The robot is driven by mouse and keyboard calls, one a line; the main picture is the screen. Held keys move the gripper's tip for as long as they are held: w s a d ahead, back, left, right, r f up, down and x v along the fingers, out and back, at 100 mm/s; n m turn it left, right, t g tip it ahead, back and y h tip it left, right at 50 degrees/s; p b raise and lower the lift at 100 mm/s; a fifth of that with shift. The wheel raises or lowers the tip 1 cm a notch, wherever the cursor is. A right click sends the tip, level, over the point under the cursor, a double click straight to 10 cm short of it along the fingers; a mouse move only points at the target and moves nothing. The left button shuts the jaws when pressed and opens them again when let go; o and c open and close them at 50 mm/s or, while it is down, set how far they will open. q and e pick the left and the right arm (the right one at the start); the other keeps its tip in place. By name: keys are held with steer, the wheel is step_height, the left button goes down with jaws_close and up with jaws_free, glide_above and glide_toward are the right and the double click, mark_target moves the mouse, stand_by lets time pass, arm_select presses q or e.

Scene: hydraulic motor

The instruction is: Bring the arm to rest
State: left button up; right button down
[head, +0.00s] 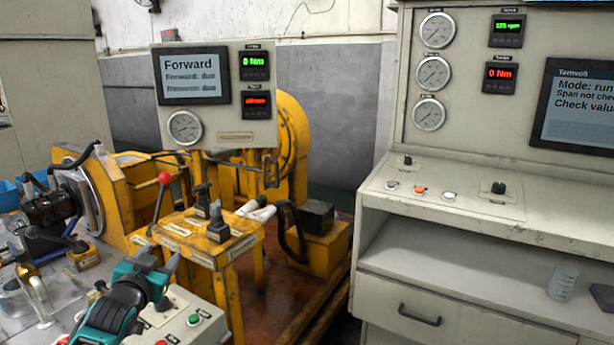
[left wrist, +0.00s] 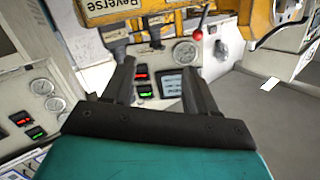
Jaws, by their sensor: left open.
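My left gripper (head: 160,262) is at the lower left of the head view, its teal body low in the picture and its grey fingers pointing up and right. It is near the front of the yellow lever stand (head: 215,255) and appears just above the grey button box (head: 180,322). In the left wrist view the two dark fingers of the left gripper (left wrist: 158,68) stand apart with nothing between them. Beyond them are the gauge and display panel and, at the top, a yellow plate marked Reverse (left wrist: 112,8). My right gripper is not in view.
The lever stand carries a red-knobbed lever (head: 160,195) and black levers (head: 217,222). A display panel reading Forward (head: 193,75) hangs behind. A grey console (head: 440,200) with gauges stands at right, a glass beaker (head: 562,282) on its shelf. Several metal parts crowd the left bench.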

arm_select(q)
steer(key=s+d+f+g+h, duration=0.1)
steer(key=s+d+f, duration=0.3)
steer(key=s+f, duration=0.3)
steer(key=s+d+f+g+h, duration=0.1)
steer(key=s+d+f+g, duration=0.15)
steer(key=s+f, duration=0.5)
steer(key=s+d+f+g, duration=0.1)
steer(key=s+d+f, duration=0.2)
steer(key=s, duration=0.6)
steer(key=s+d+f+g, duration=0.1)
steer(key=s+d+f, duration=0.3)
steer(key=s, duration=0.6)
steer(key=shift+s+d+f+n+h, duration=0.2)
steer(key=shift+d+f+n+h, duration=0.05)
steer(key=shift+f+n+h, duration=0.15)
